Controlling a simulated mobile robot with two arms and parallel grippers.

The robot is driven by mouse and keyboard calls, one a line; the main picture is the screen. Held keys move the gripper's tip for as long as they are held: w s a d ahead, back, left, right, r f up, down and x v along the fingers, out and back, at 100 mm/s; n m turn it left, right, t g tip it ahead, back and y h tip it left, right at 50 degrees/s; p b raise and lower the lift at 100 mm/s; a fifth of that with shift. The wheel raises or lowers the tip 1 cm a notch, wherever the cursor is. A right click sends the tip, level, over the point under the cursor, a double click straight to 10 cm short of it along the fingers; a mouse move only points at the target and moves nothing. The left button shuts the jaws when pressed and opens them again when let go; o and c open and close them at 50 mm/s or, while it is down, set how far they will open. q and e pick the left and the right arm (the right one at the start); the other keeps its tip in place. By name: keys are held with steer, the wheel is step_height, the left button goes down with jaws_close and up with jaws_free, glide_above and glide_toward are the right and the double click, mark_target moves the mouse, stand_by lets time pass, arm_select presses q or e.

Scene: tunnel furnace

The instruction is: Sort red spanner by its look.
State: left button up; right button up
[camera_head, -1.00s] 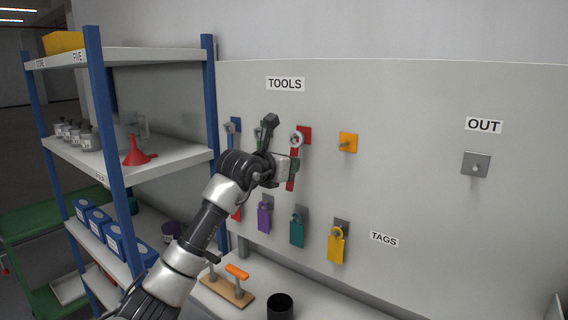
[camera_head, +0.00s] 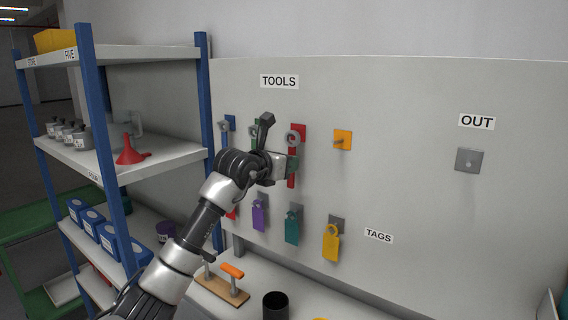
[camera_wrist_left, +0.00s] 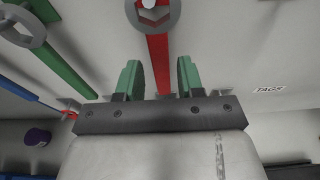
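The red spanner (camera_head: 292,181) hangs by its grey ring end from a peg on a red square plate (camera_head: 300,129), under the TOOLS sign (camera_head: 279,82). In the left wrist view the spanner (camera_wrist_left: 158,60) runs down from its ring toward the gap between my fingers. My left gripper (camera_wrist_left: 160,77) has its two green fingers apart, one on each side of the red handle. In the head view the left gripper (camera_head: 291,166) is at the spanner's handle and hides part of it. Contact cannot be told. My right gripper is not in view.
A green spanner (camera_wrist_left: 62,62) and a blue one hang to the left. A yellow plate (camera_head: 342,140) to the right has an empty peg. Coloured tags hang below, including a yellow tag (camera_head: 331,245). The OUT plate (camera_head: 469,160) is empty. A blue-posted shelf (camera_head: 204,90) stands left.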

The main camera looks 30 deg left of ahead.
arm_select(q)
steer(key=shift+o, duration=0.9)
steer(key=shift+f, duration=0.1)
steer(key=b+v, duration=0.4)
steer(key=v, duration=0.7)
